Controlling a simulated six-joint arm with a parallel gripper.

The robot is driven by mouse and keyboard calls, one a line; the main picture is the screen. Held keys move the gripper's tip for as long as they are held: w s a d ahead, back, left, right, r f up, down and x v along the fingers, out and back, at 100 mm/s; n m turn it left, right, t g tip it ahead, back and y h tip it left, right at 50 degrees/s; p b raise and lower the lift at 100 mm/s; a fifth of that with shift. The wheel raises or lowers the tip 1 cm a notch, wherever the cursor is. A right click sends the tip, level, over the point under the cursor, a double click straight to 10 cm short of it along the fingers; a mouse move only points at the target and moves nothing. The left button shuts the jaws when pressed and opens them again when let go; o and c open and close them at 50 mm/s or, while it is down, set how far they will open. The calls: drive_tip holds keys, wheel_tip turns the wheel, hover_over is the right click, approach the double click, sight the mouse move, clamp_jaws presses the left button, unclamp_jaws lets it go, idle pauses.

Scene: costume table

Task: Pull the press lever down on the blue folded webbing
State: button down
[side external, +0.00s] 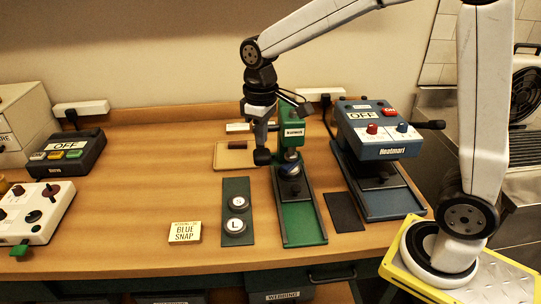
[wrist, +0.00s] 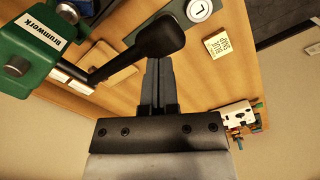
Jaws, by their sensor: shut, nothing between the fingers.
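The green press (side external: 301,222) stands mid-table; its labelled head (wrist: 28,45) shows at the left of the wrist view. The press lever ends in a black knob (side external: 262,157), low on the left of the head; the knob also shows in the wrist view (wrist: 160,38). A small blue piece (side external: 290,169), perhaps the folded webbing, is under the head, partly hidden by a round metal part. My gripper (wrist: 157,62) is shut and empty, its fingertips right by the knob in the picture. I cannot tell whether they touch it.
A blue heat press (side external: 380,130) stands right of the green press, with a dark pad (side external: 344,212) between. A tan board (side external: 232,157) lies behind.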

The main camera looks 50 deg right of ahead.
sight(262, 152)
drive_tip(key=shift+f, duration=0.55)
drive_tip(key=shift+f, duration=2.35)
drive_tip(key=shift+f, duration=1.3)
